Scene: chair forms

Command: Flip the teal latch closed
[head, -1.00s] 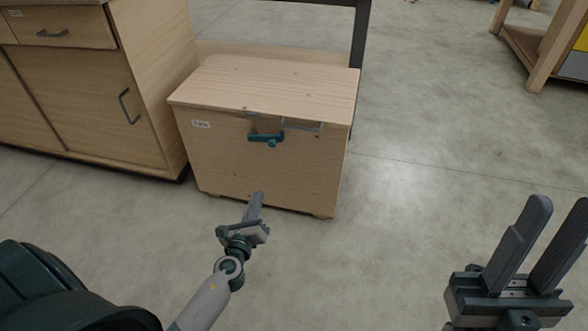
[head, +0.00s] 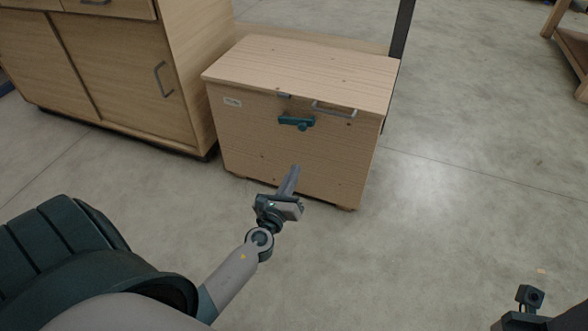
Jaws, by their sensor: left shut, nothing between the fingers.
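The teal latch (head: 297,123) is on the upper front of a light wooden chest (head: 290,150). Its bar lies roughly level, pointing left, with a round knob at its lower right part. A small grey metal catch (head: 284,95) sits above it near the lid edge, apart from the bar. My left gripper (head: 291,176) is shut and empty, in front of the chest's lower face and below the latch, not seen to touch it. My right gripper is out of view; only part of my right arm shows at the lower right corner.
A grey handle (head: 334,109) is on the chest front, right of the latch. A wooden cabinet (head: 120,80) stands close on the left. A dark post (head: 401,40) rises behind the chest. A wooden bench (head: 568,40) is at the far right. The floor right of the chest is clear.

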